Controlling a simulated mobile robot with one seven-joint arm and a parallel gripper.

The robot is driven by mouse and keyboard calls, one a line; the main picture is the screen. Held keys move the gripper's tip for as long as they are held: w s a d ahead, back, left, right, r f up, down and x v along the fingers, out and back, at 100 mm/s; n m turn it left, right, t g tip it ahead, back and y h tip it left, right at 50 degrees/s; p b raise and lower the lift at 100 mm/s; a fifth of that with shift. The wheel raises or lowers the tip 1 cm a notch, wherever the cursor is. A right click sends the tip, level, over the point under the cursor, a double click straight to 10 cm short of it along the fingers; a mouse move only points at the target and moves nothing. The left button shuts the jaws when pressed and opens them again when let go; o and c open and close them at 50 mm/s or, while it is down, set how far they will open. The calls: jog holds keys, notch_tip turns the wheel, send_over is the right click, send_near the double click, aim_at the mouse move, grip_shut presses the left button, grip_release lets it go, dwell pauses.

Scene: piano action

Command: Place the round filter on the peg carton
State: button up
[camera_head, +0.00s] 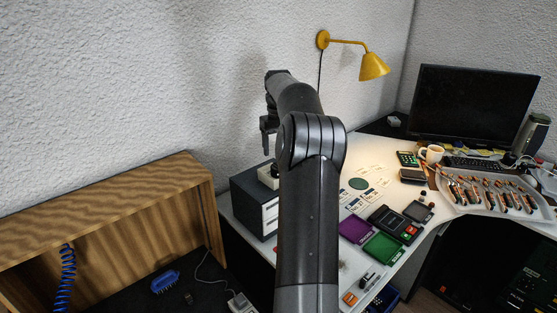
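My gripper (266,150) points down above a dark box, beside the grey wall. It is seen edge-on and partly behind my arm, so I cannot tell if its fingers are apart or hold anything. The dark box (247,205) has white labels on its front. A small cream block (267,178) with a dark piece on it sits on top, partly hidden by my arm. A flat green disc (358,183) lies on the white table. I cannot tell for sure which of these is the round filter or the peg carton.
The white table (408,225) also holds small cards, a purple tray (356,229), a green tray (383,248), a black device (395,224) and a mug (432,153). A wooden cabinet (110,195) stands left. A yellow lamp (373,66) hangs above.

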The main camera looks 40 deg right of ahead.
jog(key=a+r+n+h, duration=0.1)
jog(key=a+r, duration=0.9)
jog(key=a, duration=0.5)
jog(key=s+a+r+n+t, duration=0.1)
jog(key=s+a, duration=0.3)
jog(key=a, duration=0.2)
jog(key=s+a+r+t, duration=0.1)
jog(key=s+a, duration=0.2)
jog(key=a, duration=0.4)
jog(key=s+a+f+t, duration=0.1)
jog(key=s+a+f, duration=0.2)
jog(key=s+a, duration=0.2)
jog(key=s+a+f+t, duration=0.1)
jog(key=s+a+f, duration=0.2)
jog(key=s, duration=0.6)
jog(key=s+a+f+n+t+y, duration=0.1)
jog(key=s+a+f, duration=0.2)
jog(key=s+a, duration=0.4)
jog(key=shift+s+f+t, duration=0.25)
jog(key=shift+s+t, duration=0.05)
jog(key=shift+s, duration=0.3)
